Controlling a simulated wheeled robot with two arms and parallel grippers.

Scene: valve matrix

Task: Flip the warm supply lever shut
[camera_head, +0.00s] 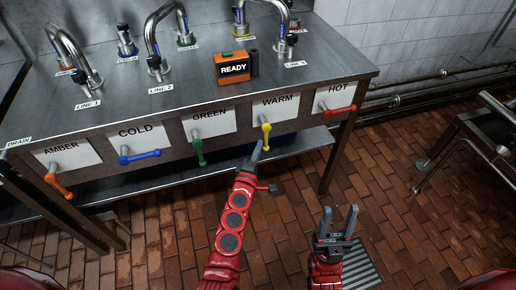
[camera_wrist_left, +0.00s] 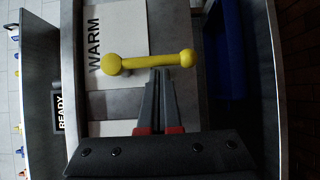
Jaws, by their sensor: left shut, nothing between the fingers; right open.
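The yellow warm lever (camera_head: 266,136) hangs down from its pivot under the WARM label (camera_head: 281,103) on the front panel. In the left wrist view the lever (camera_wrist_left: 150,62) lies across the picture, its thick pivot end by the label and its knob to the right. My left gripper (camera_head: 257,148) is shut and empty, just left of the lever's lower end. In the left wrist view its fingertips (camera_wrist_left: 161,74) are close to the lever's middle; I cannot tell whether they touch. My right gripper (camera_head: 337,212) is open and empty, low over the floor.
The green lever (camera_head: 198,150) hangs down to the left. The blue cold lever (camera_head: 139,156) and red hot lever (camera_head: 337,112) point sideways to the right. The orange amber lever (camera_head: 57,184) slants down. A READY box (camera_head: 232,68) stands on the steel counter (camera_head: 190,98).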

